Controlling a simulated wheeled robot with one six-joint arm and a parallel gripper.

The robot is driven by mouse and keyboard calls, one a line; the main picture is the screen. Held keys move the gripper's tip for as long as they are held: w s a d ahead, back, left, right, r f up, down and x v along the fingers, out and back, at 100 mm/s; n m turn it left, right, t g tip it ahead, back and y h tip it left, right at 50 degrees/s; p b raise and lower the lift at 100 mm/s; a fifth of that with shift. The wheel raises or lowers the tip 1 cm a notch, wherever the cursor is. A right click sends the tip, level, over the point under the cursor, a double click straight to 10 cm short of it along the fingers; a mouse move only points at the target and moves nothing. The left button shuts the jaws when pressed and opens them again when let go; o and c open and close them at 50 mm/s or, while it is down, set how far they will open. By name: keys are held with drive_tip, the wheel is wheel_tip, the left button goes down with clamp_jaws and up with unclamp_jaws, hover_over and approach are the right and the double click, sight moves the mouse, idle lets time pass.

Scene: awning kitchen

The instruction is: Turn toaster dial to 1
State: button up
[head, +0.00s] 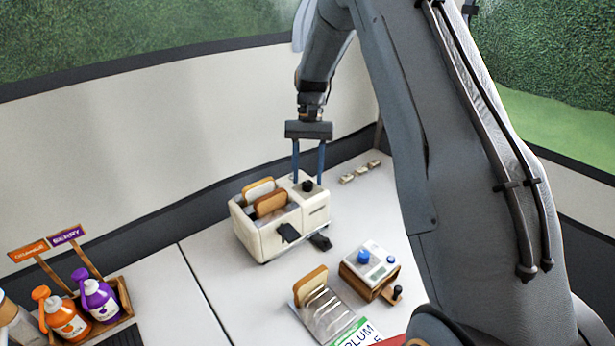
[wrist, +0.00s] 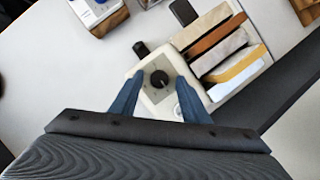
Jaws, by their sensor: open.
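The cream toaster (head: 283,226) stands on the white counter with slices of bread in its slots. Its black dial (head: 308,186) is on the top at the right end; in the wrist view the dial (wrist: 159,79) shows on a pale plate. The marks around the dial are too small to read. My gripper (head: 309,180) points down over that end of the toaster. In the wrist view its two blue fingers (wrist: 160,85) are apart, one on each side of the dial, with nothing between them but the dial below. I cannot tell whether they touch it.
A small device with a blue knob (head: 363,257) and a rack with a bread slice (head: 311,284) stand in front of the toaster. Orange (head: 67,317) and purple (head: 96,296) bottles sit at left. Small blocks (head: 360,172) lie behind right.

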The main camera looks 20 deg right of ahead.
drive_tip(key=b+v, duration=0.2)
drive_tip(key=v, duration=0.5)
drive_tip(key=s+f+n+t, duration=0.2)
drive_tip(key=s, duration=1.1)
drive_tip(key=s+a+f+n+t+h, duration=0.1)
drive_tip(key=s+f+n+t, duration=0.1)
drive_tip(key=s, duration=1.1)
drive_tip(key=shift+s+t+h, duration=0.25)
drive_tip(key=shift+t+h, duration=0.05)
drive_tip(key=shift+t, duration=0.3)
